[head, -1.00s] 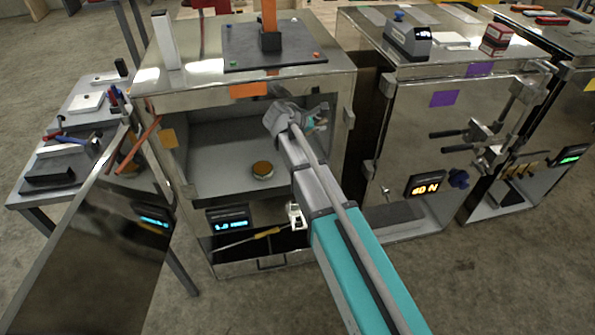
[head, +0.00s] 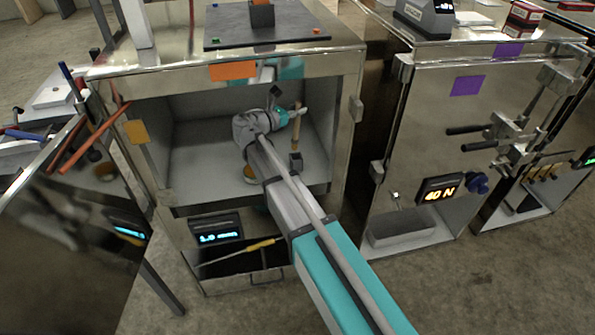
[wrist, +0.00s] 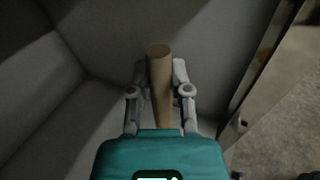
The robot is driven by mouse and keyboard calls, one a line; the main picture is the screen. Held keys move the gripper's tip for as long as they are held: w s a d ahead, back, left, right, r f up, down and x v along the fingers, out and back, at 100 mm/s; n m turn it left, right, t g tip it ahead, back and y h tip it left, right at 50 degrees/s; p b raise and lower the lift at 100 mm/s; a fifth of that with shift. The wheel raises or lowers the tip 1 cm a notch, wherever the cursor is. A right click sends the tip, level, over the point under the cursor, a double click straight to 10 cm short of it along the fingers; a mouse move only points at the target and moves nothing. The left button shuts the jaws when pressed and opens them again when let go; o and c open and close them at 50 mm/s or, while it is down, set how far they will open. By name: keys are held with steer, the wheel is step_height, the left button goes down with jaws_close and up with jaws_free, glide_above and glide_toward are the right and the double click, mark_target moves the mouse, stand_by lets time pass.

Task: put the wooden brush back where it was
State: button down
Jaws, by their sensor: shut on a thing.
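My gripper (head: 303,113) is inside the open compartment of the left metal cabinet (head: 200,80), toward its right side. It is shut on the wooden brush (head: 296,130). The brush stands roughly upright in the head view, with a dark block at its lower end near the compartment floor; I cannot tell whether it touches. In the wrist view the round tan handle (wrist: 159,75) of the brush sits between the two fingers (wrist: 160,90), and its lower end is hidden.
A round orange-topped item (head: 251,174) lies on the compartment floor, partly behind my arm. The cabinet door (head: 75,225) hangs open at the left. Below, an open drawer holds a yellow-handled tool (head: 258,246). The closed cabinet (head: 440,130) stands to the right.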

mark_target(296, 134)
steer(key=shift+w+a+f, duration=0.25)
steer(key=shift+w+a, duration=0.1)
steer(key=shift+a, duration=0.05)
steer(key=shift+w+r+n, duration=0.1)
steer(key=shift+r+n, duration=0.2)
steer(key=shift+f, duration=0.1)
step_height(296, 134, down, 6)
steer(key=b, duration=0.6)
steer(key=shift+b, duration=0.3)
steer(key=shift+f+b, duration=1.85)
steer(key=shift+f, duration=0.2)
